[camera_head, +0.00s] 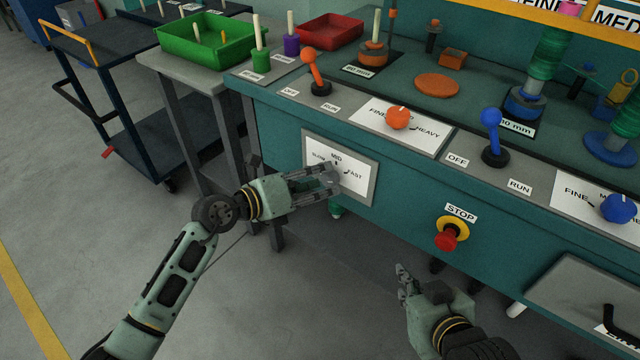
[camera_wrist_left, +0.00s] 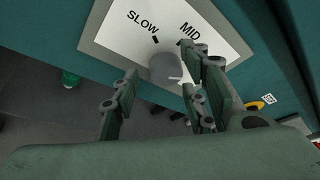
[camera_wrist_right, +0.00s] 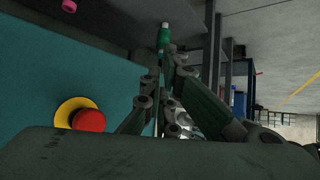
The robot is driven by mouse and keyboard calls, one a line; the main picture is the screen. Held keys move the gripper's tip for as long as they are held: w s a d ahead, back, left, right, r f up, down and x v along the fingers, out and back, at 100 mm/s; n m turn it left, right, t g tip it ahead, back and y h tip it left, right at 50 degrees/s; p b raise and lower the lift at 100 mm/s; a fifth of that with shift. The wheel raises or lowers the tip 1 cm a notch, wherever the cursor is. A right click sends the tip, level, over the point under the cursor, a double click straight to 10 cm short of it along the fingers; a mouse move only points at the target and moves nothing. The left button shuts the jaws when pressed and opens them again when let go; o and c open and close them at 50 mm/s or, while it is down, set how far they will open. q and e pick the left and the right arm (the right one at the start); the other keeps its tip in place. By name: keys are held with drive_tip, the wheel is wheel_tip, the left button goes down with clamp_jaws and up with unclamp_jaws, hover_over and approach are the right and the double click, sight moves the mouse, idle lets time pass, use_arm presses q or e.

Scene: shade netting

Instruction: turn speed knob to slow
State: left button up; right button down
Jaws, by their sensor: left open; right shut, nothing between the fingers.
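The speed knob (camera_head: 329,179) is a small grey cylinder on a white SLOW–MID–FAST plate (camera_head: 352,190) on the teal front panel. In the left wrist view the knob (camera_wrist_left: 165,69) sits below the SLOW and MID labels, and a small light mark shows on its lower right. I cannot tell for sure where it points. My left gripper (camera_head: 318,183) is open, its fingertips at the knob, one to each side in the left wrist view (camera_wrist_left: 160,82). I cannot tell whether they touch it. My right gripper (camera_head: 403,281) is shut and empty, low and right, away from the knob.
A red STOP button (camera_head: 447,239) on a yellow ring is on the panel, above and right of my right gripper. An orange lever (camera_head: 312,66), an orange knob (camera_head: 398,118) and a blue lever (camera_head: 491,130) stand on the console above.

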use_arm(q)
drive_tip(key=shift+w+d+f, duration=0.1)
drive_tip(key=shift+w+d, duration=0.2)
drive_tip(key=shift+d, duration=0.1)
use_arm(e)
drive_tip(key=shift+w+a+r+t, duration=0.25)
drive_tip(key=shift+w+r+t, duration=0.25)
drive_tip(key=shift+r, duration=0.05)
use_arm(q)
drive_tip(key=shift+c, duration=0.6)
drive_tip(key=c, duration=0.9)
drive_tip(key=shift+a+f, duration=0.1)
use_arm(e)
drive_tip(key=shift+s, duration=0.1)
